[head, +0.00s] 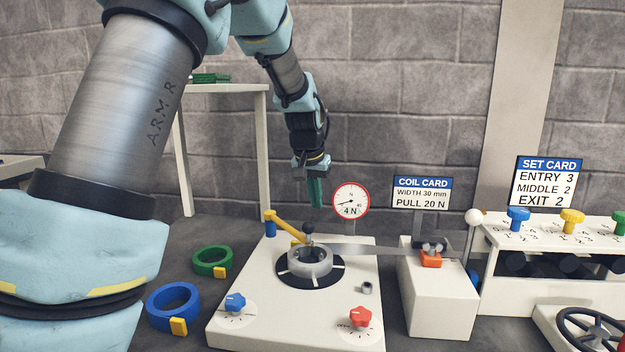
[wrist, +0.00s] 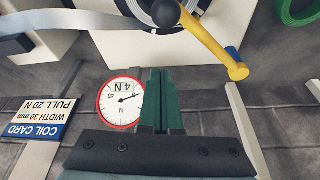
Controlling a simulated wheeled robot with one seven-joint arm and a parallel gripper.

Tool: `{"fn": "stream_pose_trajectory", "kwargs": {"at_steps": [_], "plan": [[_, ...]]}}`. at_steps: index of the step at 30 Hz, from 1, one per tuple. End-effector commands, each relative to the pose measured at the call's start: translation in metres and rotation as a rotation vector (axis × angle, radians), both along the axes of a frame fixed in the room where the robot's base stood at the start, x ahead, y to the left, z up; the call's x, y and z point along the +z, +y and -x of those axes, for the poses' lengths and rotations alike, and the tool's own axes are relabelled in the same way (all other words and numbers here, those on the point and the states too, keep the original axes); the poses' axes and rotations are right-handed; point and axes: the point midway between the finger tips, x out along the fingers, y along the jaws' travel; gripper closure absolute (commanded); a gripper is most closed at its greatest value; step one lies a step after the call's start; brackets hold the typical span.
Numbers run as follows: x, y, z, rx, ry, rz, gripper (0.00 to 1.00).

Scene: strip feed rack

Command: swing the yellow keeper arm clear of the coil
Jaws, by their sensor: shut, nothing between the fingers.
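The yellow keeper arm (head: 287,228) runs from a blue post (head: 270,229) at the back left of the white base to a dark ball knob (head: 308,229) over the coil. The grey coil (head: 312,262) sits on a black disc, with its metal strip leading right. My gripper (head: 315,205) is shut and empty, fingers down, above and behind the coil, apart from the arm. In the wrist view, the green fingertips (wrist: 158,72) are together; the yellow arm (wrist: 208,42) and its knob (wrist: 166,13) show beyond them. The coil is only partly in that view.
A round dial gauge (head: 350,201) stands close to my fingers. The coil card (head: 421,193) and orange clamp (head: 431,259) are to the right. Blue (head: 235,302) and red (head: 361,318) knobs sit on the base front. Green (head: 212,262) and blue (head: 173,306) rings lie left.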

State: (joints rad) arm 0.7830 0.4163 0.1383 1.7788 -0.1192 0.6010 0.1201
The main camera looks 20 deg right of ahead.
Motion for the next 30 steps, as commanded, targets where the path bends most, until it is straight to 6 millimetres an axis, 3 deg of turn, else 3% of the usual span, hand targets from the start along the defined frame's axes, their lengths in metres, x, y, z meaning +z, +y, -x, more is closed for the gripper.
{"fn": "stream_pose_trajectory", "kwargs": {"at_steps": [2,12,30], "plan": [[-0.014,-0.003,-0.004,0.0,0.004,-0.003,1.0],[-0.019,0.021,0.024,0.0,-0.001,0.001,1.0],[-0.022,0.025,0.026,-0.021,-0.001,0.002,1.0]]}}
